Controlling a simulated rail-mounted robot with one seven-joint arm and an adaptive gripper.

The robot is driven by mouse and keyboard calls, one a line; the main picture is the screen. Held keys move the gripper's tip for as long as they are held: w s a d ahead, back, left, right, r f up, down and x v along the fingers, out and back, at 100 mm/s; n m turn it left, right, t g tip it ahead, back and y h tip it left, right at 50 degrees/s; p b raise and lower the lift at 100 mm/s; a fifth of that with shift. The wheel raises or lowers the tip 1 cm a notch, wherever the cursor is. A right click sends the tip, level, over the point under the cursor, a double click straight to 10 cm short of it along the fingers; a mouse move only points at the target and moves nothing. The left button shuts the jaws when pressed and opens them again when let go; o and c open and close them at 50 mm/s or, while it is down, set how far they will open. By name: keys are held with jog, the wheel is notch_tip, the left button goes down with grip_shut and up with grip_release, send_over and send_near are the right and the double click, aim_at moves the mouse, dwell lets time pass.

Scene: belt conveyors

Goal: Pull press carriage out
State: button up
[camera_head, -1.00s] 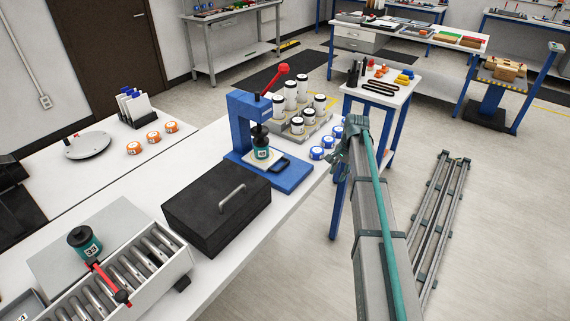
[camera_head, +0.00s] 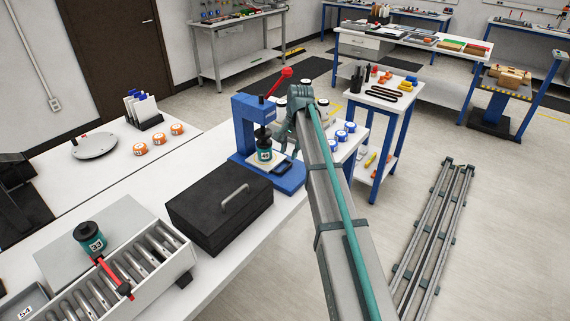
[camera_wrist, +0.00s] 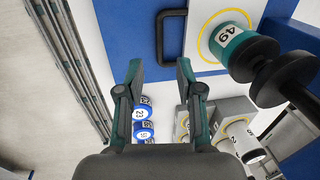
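The blue press (camera_head: 243,128) stands on the white bench with its red-knobbed lever raised. Its carriage is a pale plate with a yellow ring (camera_wrist: 203,45) and a black handle (camera_wrist: 161,38) at the front, also visible in the head view (camera_head: 281,168). A teal-labelled jar marked 49 (camera_wrist: 228,42) stands on the plate under the black press head (camera_wrist: 286,80). My gripper (camera_wrist: 160,68) is open and empty, its fingertips pointing at the handle and apparently just short of it. In the head view my arm partly hides the area beside the press.
A black case (camera_head: 215,212) with a handle sits left of the press. White jars in a rack (camera_wrist: 235,138) and blue-and-white round pieces (camera_wrist: 143,125) lie close by my fingers. A roller tray (camera_head: 165,250) is at the lower left.

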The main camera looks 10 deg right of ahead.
aim_at(286, 168)
jog(key=shift+w+a+f+p, duration=0.15)
jog(key=shift+f+p, duration=0.15)
jog(key=shift+f, duration=0.9)
jog(key=shift+w+a+f+p, duration=0.15)
jog(key=shift+f+p, duration=0.1)
jog(key=shift+f, duration=0.9)
jog(key=shift+w+a+f+p, duration=0.15)
jog(key=shift+f+p, duration=0.15)
jog(key=shift+f, duration=0.9)
grip_shut()
jog(key=shift+s+d, duration=0.1)
jog(key=shift+s, duration=0.05)
